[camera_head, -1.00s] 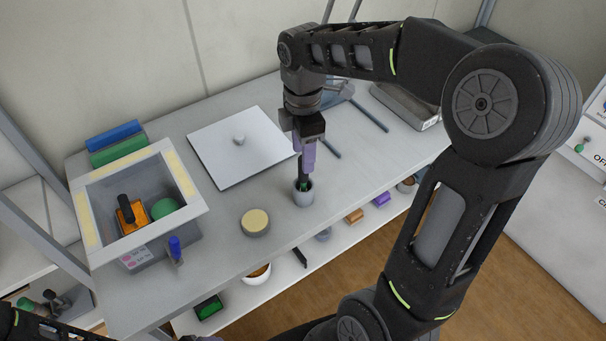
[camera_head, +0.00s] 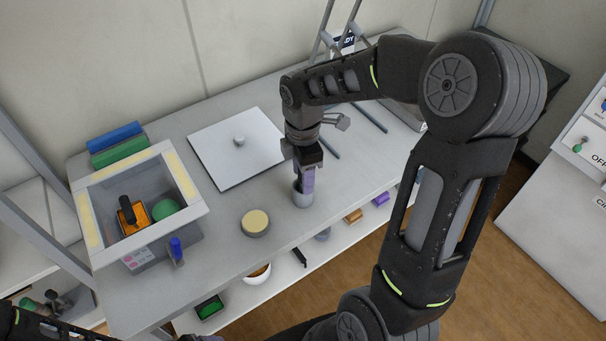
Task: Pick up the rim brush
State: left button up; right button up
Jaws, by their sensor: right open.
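My right gripper (camera_head: 306,186) points straight down at the small grey cup (camera_head: 302,198) near the table's front edge. Its purple fingers are open and reach the cup's mouth. A thin dark upright handle, which I take for the rim brush, stood in this cup earlier; now the fingers and wrist hide it. I cannot make out contact between fingers and handle. My left arm (camera_head: 40,326) shows at the bottom left corner. Only a sliver of what looks like its gripper (camera_head: 208,338) shows at the bottom edge.
The open-topped analyser box (camera_head: 87,215) at left holds an orange block with a black handle (camera_head: 130,213) and a green round item (camera_head: 165,209). A white plate with a knob (camera_head: 225,160) lies behind the cup. A round cream-topped tin (camera_head: 255,222) stands left of the cup.

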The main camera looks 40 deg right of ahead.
jog(key=shift+c, duration=0.4)
grip_shut()
dwell(0.4)
